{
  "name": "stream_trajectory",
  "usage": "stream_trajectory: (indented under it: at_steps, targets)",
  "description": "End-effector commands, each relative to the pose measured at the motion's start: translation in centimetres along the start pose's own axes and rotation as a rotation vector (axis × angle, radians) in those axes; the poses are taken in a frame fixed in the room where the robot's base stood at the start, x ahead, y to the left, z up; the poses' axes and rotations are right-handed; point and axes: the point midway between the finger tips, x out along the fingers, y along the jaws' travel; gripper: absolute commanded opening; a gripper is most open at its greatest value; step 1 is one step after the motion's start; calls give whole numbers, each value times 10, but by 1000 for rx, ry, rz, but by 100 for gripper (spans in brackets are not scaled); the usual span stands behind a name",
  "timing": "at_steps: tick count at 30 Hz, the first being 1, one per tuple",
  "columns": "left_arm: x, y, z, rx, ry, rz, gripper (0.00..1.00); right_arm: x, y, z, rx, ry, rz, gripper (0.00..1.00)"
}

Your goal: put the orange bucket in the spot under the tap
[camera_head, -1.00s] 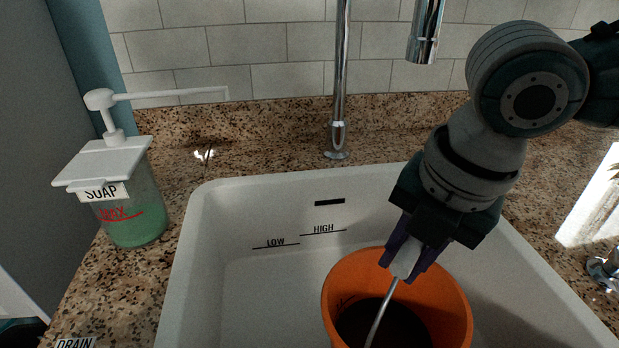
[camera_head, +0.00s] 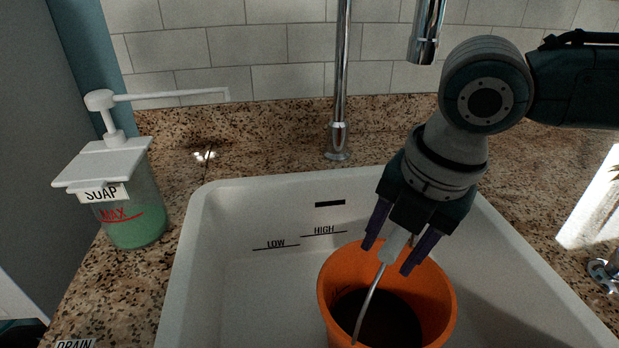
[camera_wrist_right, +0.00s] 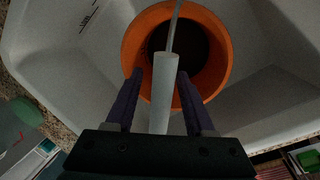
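The orange bucket (camera_head: 436,296) stands in the white sink, with a dark inside; in the right wrist view the bucket (camera_wrist_right: 131,50) is just beyond my fingers. Its wire handle with a white grip (camera_head: 394,246) stands up between my right fingers; the grip (camera_wrist_right: 165,92) also shows in the right wrist view. My right gripper (camera_head: 390,257) is open, with its purple fingers apart on both sides of the grip and a gap visible on each side. The tap's spout (camera_head: 427,35) hangs above and behind the bucket, near my right arm. My left gripper is not in view.
The sink (camera_head: 215,270) has low and high marks on its back wall and free floor left of the bucket. A soap dispenser (camera_head: 128,210) with a long nozzle stands on the granite counter at the left. A chrome pipe (camera_head: 339,100) rises behind the sink.

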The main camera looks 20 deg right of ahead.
Motion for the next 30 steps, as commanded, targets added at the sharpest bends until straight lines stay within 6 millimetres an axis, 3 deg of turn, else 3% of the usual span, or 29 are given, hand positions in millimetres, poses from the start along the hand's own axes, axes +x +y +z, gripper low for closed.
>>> stream_trajectory:
  at_steps: [6, 10, 21, 27, 30]
  targets:
    - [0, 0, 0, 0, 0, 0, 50, -1, 0, 0, 0, 0, 0, 54]
    - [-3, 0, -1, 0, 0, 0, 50, -12, 1, 0, -1, 0, 1, 54]
    - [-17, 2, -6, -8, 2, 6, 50, -91, 2, 1, -1, -3, 4, 54]
    - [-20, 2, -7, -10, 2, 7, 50, -117, 1, 0, -1, 0, 2, 54]
    - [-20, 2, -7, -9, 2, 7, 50, -120, 1, -4, 6, 5, 4, 54]
